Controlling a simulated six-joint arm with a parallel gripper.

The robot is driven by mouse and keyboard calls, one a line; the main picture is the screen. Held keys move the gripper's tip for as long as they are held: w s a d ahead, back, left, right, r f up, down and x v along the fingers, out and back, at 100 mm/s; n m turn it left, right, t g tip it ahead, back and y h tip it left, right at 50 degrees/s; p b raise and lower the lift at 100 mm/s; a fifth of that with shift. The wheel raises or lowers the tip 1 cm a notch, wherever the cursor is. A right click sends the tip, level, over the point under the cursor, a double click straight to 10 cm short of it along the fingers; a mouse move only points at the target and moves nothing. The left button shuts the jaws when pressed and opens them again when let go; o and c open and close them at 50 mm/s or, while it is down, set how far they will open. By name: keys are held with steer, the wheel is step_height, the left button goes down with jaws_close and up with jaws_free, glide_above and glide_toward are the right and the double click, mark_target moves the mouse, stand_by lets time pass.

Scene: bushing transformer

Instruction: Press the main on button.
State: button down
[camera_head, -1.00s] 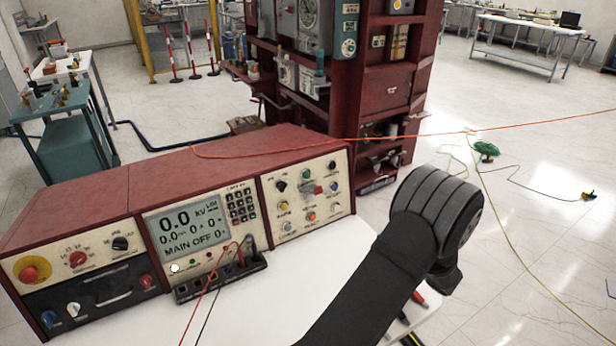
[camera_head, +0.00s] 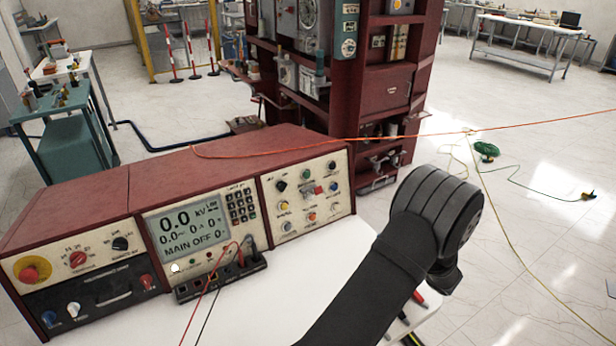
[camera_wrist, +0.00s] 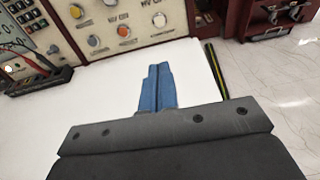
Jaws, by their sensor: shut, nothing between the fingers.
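A red control console stands on a white table, with a grey display (camera_head: 188,229) reading "MAIN OFF". A white round button (camera_head: 175,268) and small coloured ones (camera_head: 193,262) sit below the display. The right panel (camera_head: 306,195) carries several coloured knobs and buttons; its lower part also shows in the wrist view (camera_wrist: 125,30). The labels are too small to read, so I cannot tell which button is main on. My gripper (camera_wrist: 157,70) shows blue fingers closed together, empty, over the white table and apart from the panel. In the head view my arm hides the gripper.
A black socket strip (camera_head: 220,278) with red and black leads juts out at the console's front. An orange cable (camera_head: 300,143) crosses above the console. The white table (camera_head: 290,280) is clear between console and arm. A red cabinet (camera_head: 385,90) stands behind.

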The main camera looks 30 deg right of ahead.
mark_target(306, 175)
steer(key=w+a+f+n+g, duration=0.1)
steer(key=a+g, duration=0.1)
steer(key=w+a+f+n+g, duration=0.1)
steer(key=a+f+g, duration=0.1)
steer(key=w+a+f+n+g, duration=0.1)
steer(key=a+n+g, duration=0.1)
steer(key=shift+w+f+g, duration=0.2)
steer(key=shift+f+g, duration=0.05)
steer(key=shift+g, duration=0.05)
steer(key=shift+a+f+n+g, duration=0.15)
steer(key=shift+a+n+g, duration=0.2)
steer(key=shift+n+g, duration=0.2)
steer(key=shift+w+a+n+g+h, duration=0.15)
steer(key=shift+n+g+h, duration=0.3)
steer(key=shift+g+h, duration=0.1)
steer(key=shift+w+r+n+g+h, duration=0.15)
steer(key=shift+r+n+g+h, duration=0.35)
steer(key=shift+n, duration=0.1)
steer(key=w+a+r+n+t+h, duration=0.2)
steer(key=w+r+n+h, duration=0.2)
steer(key=r, duration=0.4)
steer(key=w+a+r+n+t+h, duration=0.1)
steer(key=w+a+r+n+h, duration=0.1)
steer(key=w+r+n+h, duration=0.2)
steer(key=w+r+n, duration=0.1)
steer(key=w+r, duration=0.2)
steer(key=r, duration=0.2)
steer(key=shift+a+n+t, duration=0.15)
steer(key=shift+n+t, duration=0.25)
steer(key=shift+w, duration=0.15)
